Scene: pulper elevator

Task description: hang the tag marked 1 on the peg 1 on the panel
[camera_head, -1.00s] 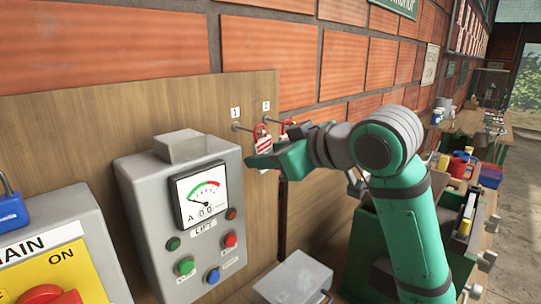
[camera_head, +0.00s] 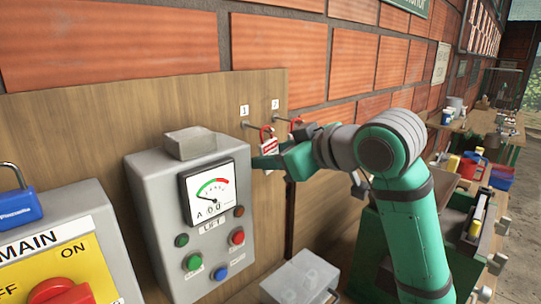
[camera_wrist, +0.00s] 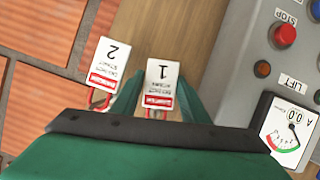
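The tag marked 1 (camera_wrist: 161,84) is a white card with a red band and red loop. It shows face-on between the two green fingers of my gripper (camera_wrist: 160,95), which appear closed on it. In the head view the tag (camera_head: 269,146) stands at the gripper's tips (camera_head: 266,161), and a finger covers its lower part. Peg 1 (camera_head: 253,126) sticks out of the wooden panel (camera_head: 105,115) under the label 1. The tag's red top is close to the peg's outer end; I cannot tell whether the loop is around it.
The tag marked 2 (camera_wrist: 108,66) is close beside tag 1, near peg 2 (camera_head: 283,119). The grey lift control box (camera_head: 165,240) stands just left of my gripper. A grey box (camera_head: 301,277) is below. Brick wall (camera_head: 330,65) rises behind the panel.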

